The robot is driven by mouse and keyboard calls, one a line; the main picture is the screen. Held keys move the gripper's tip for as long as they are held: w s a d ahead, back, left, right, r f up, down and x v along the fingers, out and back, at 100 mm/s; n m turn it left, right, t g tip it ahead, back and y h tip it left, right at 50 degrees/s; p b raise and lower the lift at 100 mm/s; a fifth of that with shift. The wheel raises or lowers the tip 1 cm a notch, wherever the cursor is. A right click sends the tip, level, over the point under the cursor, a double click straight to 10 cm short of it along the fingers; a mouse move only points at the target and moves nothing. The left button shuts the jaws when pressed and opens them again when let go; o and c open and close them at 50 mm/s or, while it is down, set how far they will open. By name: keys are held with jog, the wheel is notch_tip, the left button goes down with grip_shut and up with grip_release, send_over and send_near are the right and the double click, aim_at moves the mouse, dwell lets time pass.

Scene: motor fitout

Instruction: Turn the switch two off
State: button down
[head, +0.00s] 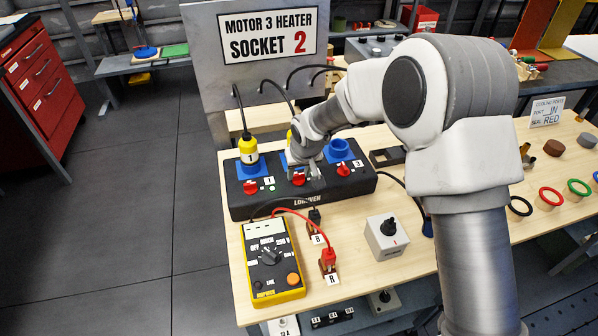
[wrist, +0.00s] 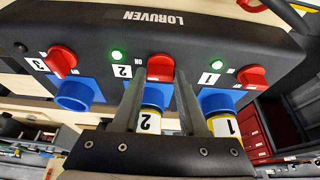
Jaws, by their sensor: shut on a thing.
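The red knob of switch two (wrist: 160,67) is in the middle of the black Loruven panel (head: 240,205), beside label 2. In the head view switch two (head: 298,179) is partly covered by my gripper (head: 314,178). In the wrist view my gripper (wrist: 160,82) has one finger on each side of the knob and is shut on it. A yellow plug (wrist: 152,122) sits in the blue socket below switch two, partly hidden between the fingers.
Switch one (wrist: 252,77), with a lit green lamp, and switch three (wrist: 60,61) flank the knob. Socket one holds a yellow plug (head: 248,147); socket three (head: 339,149) is empty. A yellow multimeter (head: 283,285) and a grey knob box (head: 386,240) lie in front.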

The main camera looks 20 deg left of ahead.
jog(key=n, duration=0.2)
jog(key=n+g+y+p, duration=0.1)
jog(key=n, duration=0.1)
jog(key=shift+w+d, duration=0.15)
jog(key=shift+w, duration=0.05)
jog(key=n+g, duration=0.1)
jog(key=n, duration=0.1)
jog(key=n+g, duration=0.1)
jog(key=n, duration=0.1)
jog(key=shift+w+n+y, duration=0.1)
jog(key=shift+n+y, duration=0.2)
jog(key=shift+n, duration=0.1)
jog(key=n+g, duration=0.1)
jog(key=n, duration=0.3)
jog(key=shift+g, duration=0.4)
jog(key=shift+w+n+g+h+b, duration=0.1)
jog(key=shift+n+g+h+b, duration=0.2)
jog(key=shift+n, duration=0.95)
jog(key=shift+w+n+g+h+b, duration=0.1)
jog(key=shift+n+g+h+b, duration=0.2)
jog(key=shift+n, duration=0.95)
jog(key=shift+c, duration=2.2)
grip_release()
